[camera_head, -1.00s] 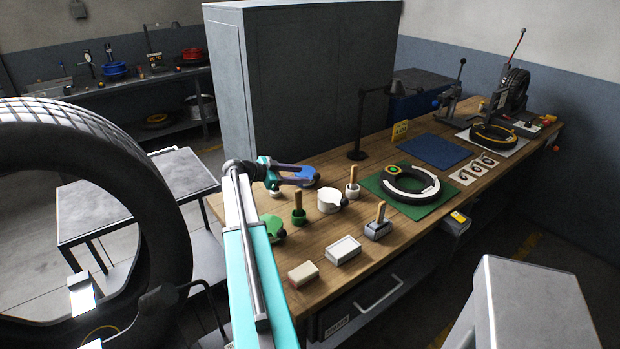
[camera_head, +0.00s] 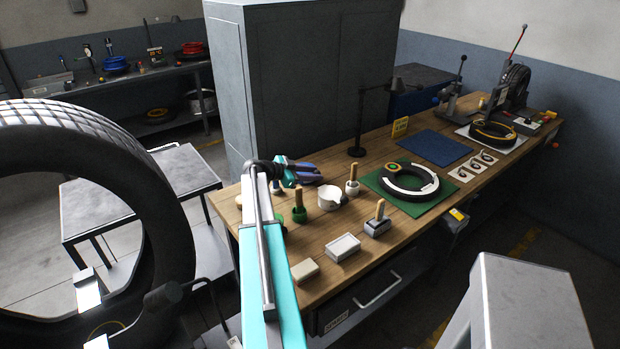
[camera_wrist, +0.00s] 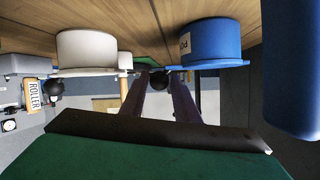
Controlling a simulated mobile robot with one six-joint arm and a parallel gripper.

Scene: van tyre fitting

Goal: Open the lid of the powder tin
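Short tins stand on the wooden bench: a white one (camera_head: 330,198), a blue one (camera_head: 309,180) and a green one (camera_head: 279,225) mostly hidden behind my arm. My gripper (camera_head: 304,172) is beside the blue tin in the head view. The wrist view is upside down. There the white tin (camera_wrist: 88,50) is left of my gripper (camera_wrist: 162,78) and the blue tin (camera_wrist: 212,42) is right, each with a broad lid rim. My purple fingers are apart, with a dark round thing between them.
Wooden-handled tools stand in a green pot (camera_head: 299,214), a white pot (camera_head: 352,187) and a grey block (camera_head: 377,227). Two small boxes lie near the front edge. A tyre section (camera_head: 410,184) lies on a green mat. A lamp (camera_head: 357,150) stands behind. A blue mat (camera_head: 433,148) is clear.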

